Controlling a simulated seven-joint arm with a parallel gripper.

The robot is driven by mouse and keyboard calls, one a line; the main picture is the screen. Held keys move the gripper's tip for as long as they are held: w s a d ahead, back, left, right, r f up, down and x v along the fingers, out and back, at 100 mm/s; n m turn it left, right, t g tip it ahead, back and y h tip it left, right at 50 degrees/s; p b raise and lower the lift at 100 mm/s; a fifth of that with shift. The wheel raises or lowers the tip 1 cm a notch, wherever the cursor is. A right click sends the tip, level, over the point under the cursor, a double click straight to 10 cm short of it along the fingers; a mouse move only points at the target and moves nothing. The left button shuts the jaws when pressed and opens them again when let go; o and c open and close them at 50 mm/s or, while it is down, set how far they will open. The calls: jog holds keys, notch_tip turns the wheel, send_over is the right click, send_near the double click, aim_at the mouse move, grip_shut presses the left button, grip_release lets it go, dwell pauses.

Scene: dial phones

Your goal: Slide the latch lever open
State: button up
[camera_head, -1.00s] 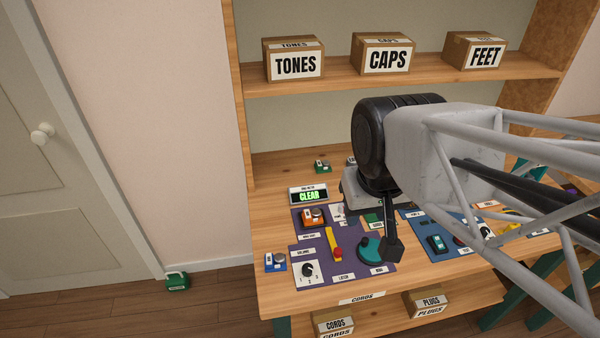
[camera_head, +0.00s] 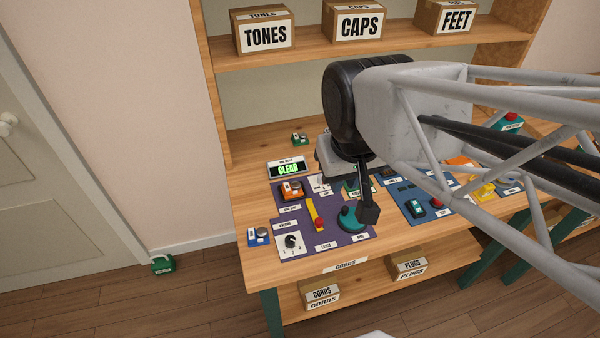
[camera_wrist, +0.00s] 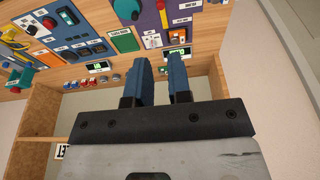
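The latch lever (camera_head: 314,215) is a yellow bar with a red knob at its near end. It lies slanted on the purple panel (camera_head: 285,218), above a label that reads LATCH. It also shows at the top of the wrist view (camera_wrist: 163,15), beyond my fingers. My gripper (camera_wrist: 164,62) has two blue fingers standing apart with nothing between them. The fingers look clear of the lever. In the head view my arm's wrist hangs over the back right of the purple panel, and the fingertips are hidden there.
A teal dial (camera_head: 348,217) sits right of the lever, and a white knob plate (camera_head: 290,243) sits left. An orange device (camera_head: 291,190) is behind. A display (camera_head: 288,168) reads CLEAR. A blue panel (camera_head: 412,212) lies to the right. A shelf with boxes rises behind.

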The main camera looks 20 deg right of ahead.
jog(key=shift+w, duration=0.1)
jog(key=shift+c, duration=1.2)
jog(key=shift+w, duration=0.2)
grip_shut()
jog(key=w+d+f+m+g, duration=0.1)
jog(key=w+d+f+g, duration=0.1)
jog(key=w+f, duration=0.6)
jog(key=w+d+f+m+g+y, duration=0.1)
jog(key=w+f+g, duration=0.3)
jog(key=w+f, duration=0.4)
jog(key=shift+w+d+f+m+g, duration=0.4)
jog(key=shift+w+d, duration=0.1)
jog(key=shift+w, duration=2.2)
